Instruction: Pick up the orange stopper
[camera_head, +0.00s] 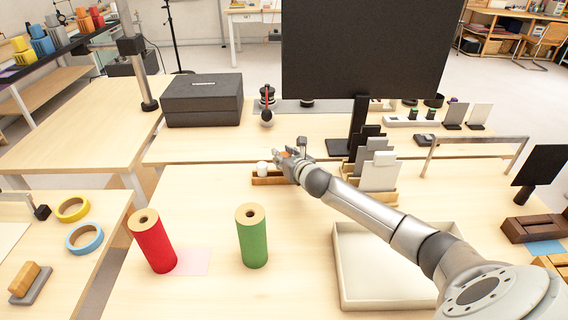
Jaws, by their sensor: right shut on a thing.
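My right arm reaches in from the lower right. Its gripper (287,162) is shut at the right part of a small wooden holder (266,181) on the middle table. A small orange bit, seemingly the orange stopper (286,154), shows between the fingers; the fingers hide most of it. I cannot tell whether it is clear of the holder. A small white piece (262,167) stands in the holder, left of the gripper. My left gripper is out of view.
A red cylinder (154,243) and a green cylinder (253,238) stand at the front left. A cream tray (347,291) lies beneath my forearm. Card stands (380,173) are close right of the gripper, and a black monitor (368,50) rises behind. Table space left of the holder is clear.

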